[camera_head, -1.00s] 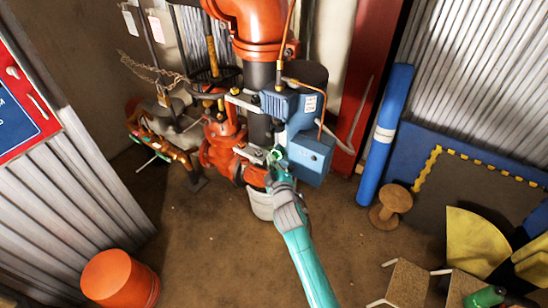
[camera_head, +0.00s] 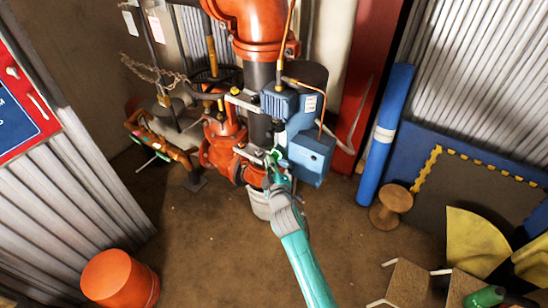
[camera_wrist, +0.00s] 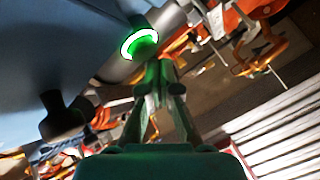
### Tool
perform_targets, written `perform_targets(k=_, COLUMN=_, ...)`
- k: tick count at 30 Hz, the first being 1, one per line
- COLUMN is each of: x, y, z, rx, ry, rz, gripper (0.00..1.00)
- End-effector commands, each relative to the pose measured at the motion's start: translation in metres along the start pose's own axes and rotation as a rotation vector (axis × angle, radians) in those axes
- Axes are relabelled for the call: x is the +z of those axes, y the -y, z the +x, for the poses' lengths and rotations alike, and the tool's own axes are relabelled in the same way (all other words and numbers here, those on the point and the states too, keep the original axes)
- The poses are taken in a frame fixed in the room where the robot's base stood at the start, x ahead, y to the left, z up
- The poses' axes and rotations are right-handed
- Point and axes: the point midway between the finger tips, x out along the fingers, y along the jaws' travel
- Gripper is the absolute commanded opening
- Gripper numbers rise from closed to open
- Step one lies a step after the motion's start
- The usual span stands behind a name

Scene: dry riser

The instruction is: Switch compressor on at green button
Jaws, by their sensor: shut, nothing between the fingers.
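The blue compressor (camera_head: 308,150) is mounted on the orange and grey riser pipe in the head view. In the wrist view a lit green button (camera_wrist: 143,46) with a bright white ring sits on the underside or face of a blue-grey housing (camera_wrist: 60,40). My gripper (camera_wrist: 160,80) is shut and empty, its fingertips just below the button in that picture; I cannot tell whether they touch it. In the head view my gripper (camera_head: 274,160) is at the compressor's lower left side, and the button is mostly hidden there.
Orange valves and pipes (camera_head: 222,150) stand left of the compressor. A blue roll (camera_head: 385,135) leans at the right near a wooden spool (camera_head: 389,208). An orange bucket (camera_head: 120,279) stands on the floor at lower left. The middle floor is clear.

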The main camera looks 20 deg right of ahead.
Motion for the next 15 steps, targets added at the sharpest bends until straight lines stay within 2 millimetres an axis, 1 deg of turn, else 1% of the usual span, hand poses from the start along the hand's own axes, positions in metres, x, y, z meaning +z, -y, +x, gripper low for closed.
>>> perform_targets(k=15, x=-0.023, y=0.023, z=-0.031, rx=-0.002, ry=-0.002, rz=-0.001, gripper=0.0)
